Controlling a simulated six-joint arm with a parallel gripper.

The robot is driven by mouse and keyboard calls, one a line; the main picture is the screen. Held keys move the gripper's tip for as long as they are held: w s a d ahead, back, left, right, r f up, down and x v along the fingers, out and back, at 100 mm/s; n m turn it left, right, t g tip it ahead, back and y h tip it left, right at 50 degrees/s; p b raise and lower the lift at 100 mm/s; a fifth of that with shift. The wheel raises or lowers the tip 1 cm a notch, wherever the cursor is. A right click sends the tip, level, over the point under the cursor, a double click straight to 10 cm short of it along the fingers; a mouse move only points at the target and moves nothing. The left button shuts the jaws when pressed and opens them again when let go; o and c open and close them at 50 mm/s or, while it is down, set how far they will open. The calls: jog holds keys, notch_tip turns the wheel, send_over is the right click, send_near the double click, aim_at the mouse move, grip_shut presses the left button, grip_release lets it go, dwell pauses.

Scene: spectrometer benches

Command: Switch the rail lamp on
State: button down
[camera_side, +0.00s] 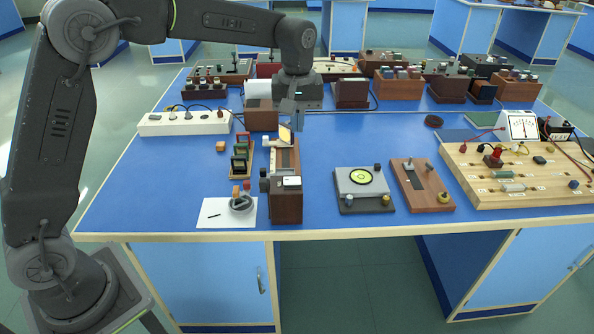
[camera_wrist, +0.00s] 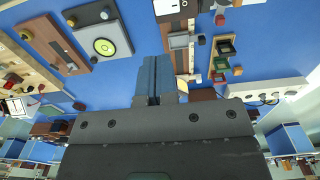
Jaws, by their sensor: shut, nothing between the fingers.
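A wooden rail bench (camera_side: 284,158) stands near the middle of the blue table. A dark brown box (camera_side: 286,206) forms its near end, with a small white plate (camera_side: 291,182) on top. A tilted yellowish plate (camera_side: 285,134) and a white cylinder (camera_side: 267,142) sit near its far end. In the wrist view the rail (camera_wrist: 180,28) is at top centre, and its white plate (camera_wrist: 166,7) is partly cut off by the frame edge. I cannot tell whether the lamp is lit. My gripper (camera_side: 291,118) is above the far end of the rail, fingers together and empty; they also show in the wrist view (camera_wrist: 153,75).
A white power strip (camera_side: 186,122) lies left. A green-framed rack (camera_side: 240,157) stands beside the rail. A turntable-like box (camera_side: 363,188), a brown board (camera_side: 421,184) and a circuit board (camera_side: 515,175) are to the right. Instruments line the back.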

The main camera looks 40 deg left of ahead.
aim_at(297, 179)
notch_tip(297, 179, down, 13)
jog(key=shift+f, duration=0.15)
dwell(0.4)
jog(key=shift+f, duration=0.25)
